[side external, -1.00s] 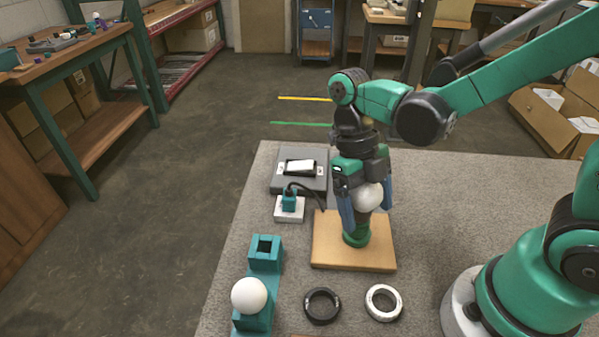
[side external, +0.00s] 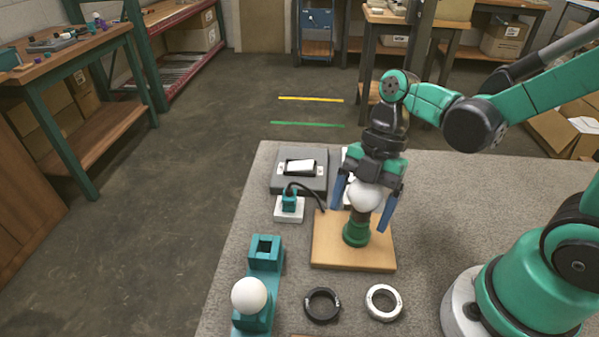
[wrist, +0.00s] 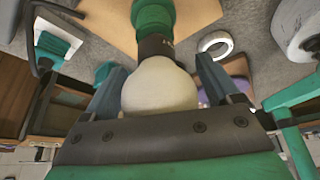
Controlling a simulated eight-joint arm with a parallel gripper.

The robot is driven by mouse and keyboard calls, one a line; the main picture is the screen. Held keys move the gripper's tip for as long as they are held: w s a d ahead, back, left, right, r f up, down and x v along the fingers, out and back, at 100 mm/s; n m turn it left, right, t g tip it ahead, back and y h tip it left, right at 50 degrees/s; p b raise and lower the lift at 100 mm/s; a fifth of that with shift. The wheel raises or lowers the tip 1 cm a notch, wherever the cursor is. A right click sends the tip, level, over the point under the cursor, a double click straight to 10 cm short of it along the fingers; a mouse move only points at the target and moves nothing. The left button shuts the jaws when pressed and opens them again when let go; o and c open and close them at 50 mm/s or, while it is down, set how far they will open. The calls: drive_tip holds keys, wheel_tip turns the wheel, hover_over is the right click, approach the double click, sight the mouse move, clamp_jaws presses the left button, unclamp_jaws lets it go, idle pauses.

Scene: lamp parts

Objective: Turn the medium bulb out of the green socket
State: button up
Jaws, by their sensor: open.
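The medium bulb (side external: 365,197) is white and round with a dark neck. It stands in the green socket (side external: 356,233), which is fixed on a wooden board (side external: 325,250). In the wrist view the bulb (wrist: 160,88) fills the middle, with the green socket (wrist: 153,14) beyond it. My gripper (side external: 362,208) is open, with one blue finger on each side of the bulb. In the wrist view gaps show between the bulb and both fingers. The lower part of the bulb's neck is hidden inside the socket.
Another white bulb (side external: 249,295) sits in a teal holder (side external: 264,256) at front left. A black ring (side external: 322,305) and a white ring (side external: 383,302) lie in front of the board. A grey switch box (side external: 297,184) and a teal plug (side external: 289,200) stand at the back left.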

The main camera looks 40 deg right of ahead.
sight(368, 188)
drive_tip(key=c, duration=0.9)
drive_tip(key=n+g, duration=0.1)
drive_tip(key=n, duration=0.2)
drive_tip(key=shift+n+h, duration=0.4)
drive_tip(key=shift+c, duration=0.2)
drive_tip(key=o, duration=0.5)
drive_tip(key=shift+s+n+g, duration=0.1)
drive_tip(key=shift+n+g, duration=0.2)
drive_tip(key=shift+n, duration=0.4)
drive_tip(key=c, duration=0.5)
drive_tip(key=shift+r, duration=0.15)
drive_tip(key=shift+r, duration=0.7)
drive_tip(key=shift+r, duration=1.6)
drive_tip(key=shift+r, duration=0.1)
drive_tip(key=shift+r, duration=1.9)
